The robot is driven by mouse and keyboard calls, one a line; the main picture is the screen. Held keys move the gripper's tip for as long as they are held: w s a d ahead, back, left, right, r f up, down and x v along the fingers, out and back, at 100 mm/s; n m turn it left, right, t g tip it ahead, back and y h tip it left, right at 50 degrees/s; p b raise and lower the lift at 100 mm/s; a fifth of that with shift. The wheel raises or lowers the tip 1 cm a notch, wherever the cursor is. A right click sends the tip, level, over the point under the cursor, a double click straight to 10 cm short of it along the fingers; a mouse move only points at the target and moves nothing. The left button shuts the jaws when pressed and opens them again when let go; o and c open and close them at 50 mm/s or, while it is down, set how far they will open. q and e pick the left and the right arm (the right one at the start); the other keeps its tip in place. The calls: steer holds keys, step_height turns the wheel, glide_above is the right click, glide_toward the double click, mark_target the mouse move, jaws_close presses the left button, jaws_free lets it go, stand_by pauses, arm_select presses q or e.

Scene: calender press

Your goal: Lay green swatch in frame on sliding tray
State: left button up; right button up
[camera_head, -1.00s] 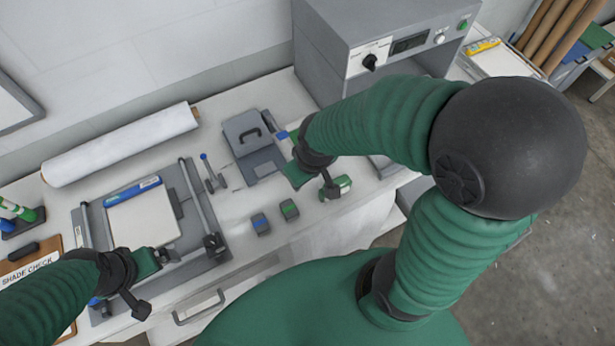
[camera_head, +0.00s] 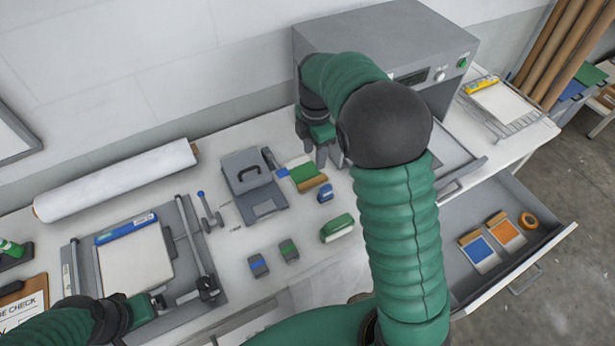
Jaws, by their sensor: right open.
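The green swatch (camera_head: 306,173), with a tan strip along one edge and a pale part at the other, lies on the bench right of a grey handled block. My right gripper (camera_head: 315,157) is open, fingers pointing down, close to the swatch's upper right; I cannot tell whether it touches. The sliding tray (camera_head: 464,163) sticks out of the press at the right; my right arm hides part of it, and I cannot make out the frame clearly.
The grey press (camera_head: 340,45) stands behind my right arm. An open drawer (camera_head: 470,217) at the right holds blue and orange swatches and an orange roll. A grey handled block (camera_head: 245,170), a green-topped block (camera_head: 338,228) and small blue and green blocks sit on the bench.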

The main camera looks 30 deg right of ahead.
glide_above(312, 181)
steer(key=f, duration=0.7)
steer(key=shift+s+d+f, duration=0.1)
steer(key=shift+s, duration=0.15)
steer(key=f+p, duration=0.1)
steer(key=f, duration=0.1)
steer(key=f+p, duration=0.1)
steer(key=f, duration=0.1)
steer(key=shift+w+f, duration=0.2)
steer(key=shift+f, duration=0.5)
jaws_close()
